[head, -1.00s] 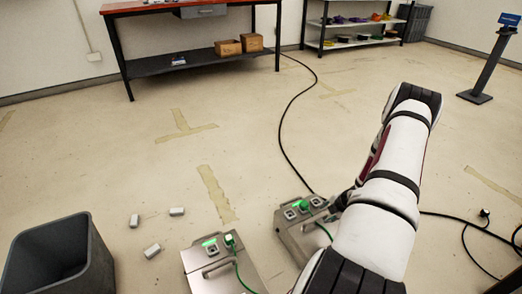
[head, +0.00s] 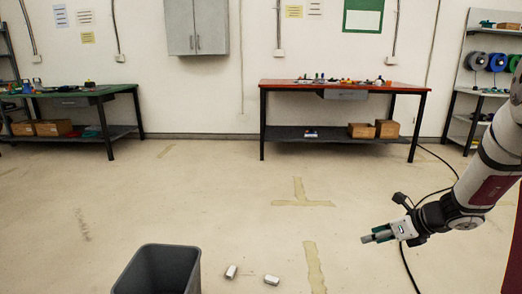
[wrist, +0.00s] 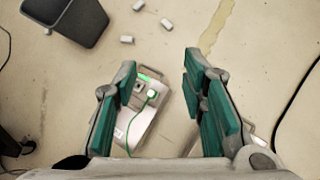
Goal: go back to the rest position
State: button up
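My gripper (head: 378,235) hangs at the right of the head view, clear of everything. In the wrist view my gripper (wrist: 158,68) shows two green-padded fingers spread apart with nothing between them held. Below it on the floor lies a grey metal case (wrist: 143,125) with a green light strip and a green cable plugged in. The left finger hides part of it. A second case is mostly hidden behind the right finger. Neither case is in the head view.
A dark bin (head: 160,272) stands on the floor with small white blocks (head: 231,271) beside it. A red-topped bench (head: 340,85) and a green-topped bench (head: 75,92) stand along the wall. A black cable (head: 408,265) runs across the floor at right. The middle floor is open.

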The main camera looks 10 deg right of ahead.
jog(key=s+a+r+n+g+y, duration=0.1)
jog(key=s+a+r+n+g, duration=0.1)
jog(key=s+a+r+n, duration=0.45)
jog(key=s+a+r+n+g, duration=0.1)
jog(key=s+a+r+n, duration=0.15)
jog(key=a+n, duration=0.45)
jog(key=s+a+r+n+g+y, duration=0.15)
jog(key=s+a+r+n, duration=0.3)
jog(key=a, duration=0.55)
jog(key=s+r+n+g+h, duration=0.25)
jog(key=s+n+h, duration=0.35)
jog(key=s+n, duration=1.25)
jog(key=s+r+m+t+p, duration=0.1)
jog(key=s+r+p, duration=0.1)
jog(key=r+p, duration=1.5)
jog(key=s+r+m+t+p, duration=0.2)
jog(key=r+p, duration=1.5)
jog(key=r, duration=0.1)
jog(key=shift+s+r, duration=0.2)
jog(key=shift+r, duration=0.05)
